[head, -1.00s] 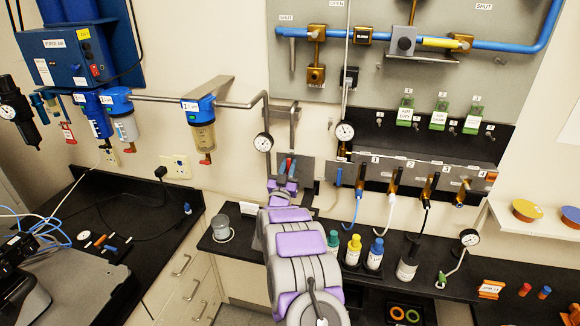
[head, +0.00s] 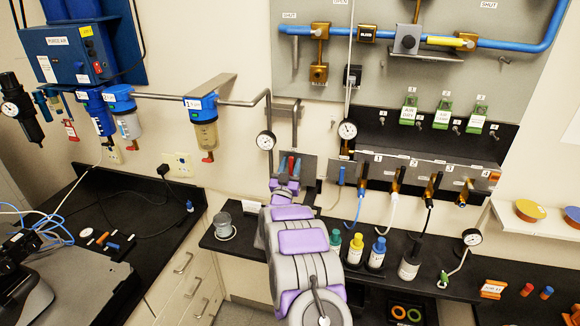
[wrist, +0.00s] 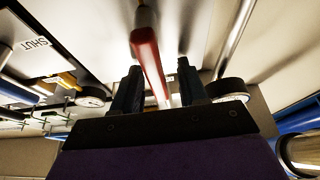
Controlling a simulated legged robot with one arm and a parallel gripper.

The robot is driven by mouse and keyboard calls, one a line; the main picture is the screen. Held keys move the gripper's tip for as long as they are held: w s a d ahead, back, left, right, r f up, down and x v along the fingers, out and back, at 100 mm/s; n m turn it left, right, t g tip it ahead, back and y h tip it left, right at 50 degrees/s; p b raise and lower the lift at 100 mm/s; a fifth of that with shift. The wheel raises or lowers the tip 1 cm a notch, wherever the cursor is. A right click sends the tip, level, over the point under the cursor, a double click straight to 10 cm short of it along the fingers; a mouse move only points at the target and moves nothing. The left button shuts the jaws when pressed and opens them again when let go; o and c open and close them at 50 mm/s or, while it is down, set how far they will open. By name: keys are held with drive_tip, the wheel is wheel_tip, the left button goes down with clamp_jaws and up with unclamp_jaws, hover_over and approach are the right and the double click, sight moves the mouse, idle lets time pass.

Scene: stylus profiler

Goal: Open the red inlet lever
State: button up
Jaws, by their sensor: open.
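The red inlet lever (wrist: 148,58) shows in the wrist view as a long red bar running from the top toward my gripper. My gripper (wrist: 160,82) is open, with one dark finger on each side of the lever's lower end. I cannot tell whether either finger touches it. In the head view my gripper (head: 287,180) is at a grey plate on the wall, under the bent grey pipe. Small red and blue parts show at its tip there, and my arm hides much of the area.
A round gauge (head: 266,140) hangs left of the plate and another gauge (head: 348,130) to its right. A blue-handled valve (head: 341,175) is close on the right. Bottles (head: 355,249) and a grey cup (head: 223,225) stand on the black bench below.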

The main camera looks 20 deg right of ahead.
drive_tip(key=b+v, duration=0.2)
drive_tip(key=v, duration=1.5)
drive_tip(key=shift+a+f, duration=0.1)
drive_tip(key=shift+a, duration=0.05)
drive_tip(key=a+f+n+g+y+b, duration=0.15)
drive_tip(key=a+g+y+b, duration=0.25)
drive_tip(key=a+y, duration=0.55)
drive_tip(key=s+a+n+g+y+b, duration=0.3)
drive_tip(key=s+a+g+y, duration=0.15)
drive_tip(key=s, duration=0.45)
drive_tip(key=s+d+g+b, duration=0.1)
drive_tip(key=s+g, duration=0.3)
drive_tip(key=s, duration=1)
drive_tip(key=s+d+f+n+g+h+b, duration=0.1)
drive_tip(key=s+d+g, duration=0.3)
drive_tip(key=s, duration=0.9)
drive_tip(key=s+d+f+n+g+b, duration=0.1)
drive_tip(key=s+g, duration=0.3)
drive_tip(key=s, duration=1)
drive_tip(key=shift+s+d+b, duration=0.3)
drive_tip(key=shift+d+b, duration=0.5)
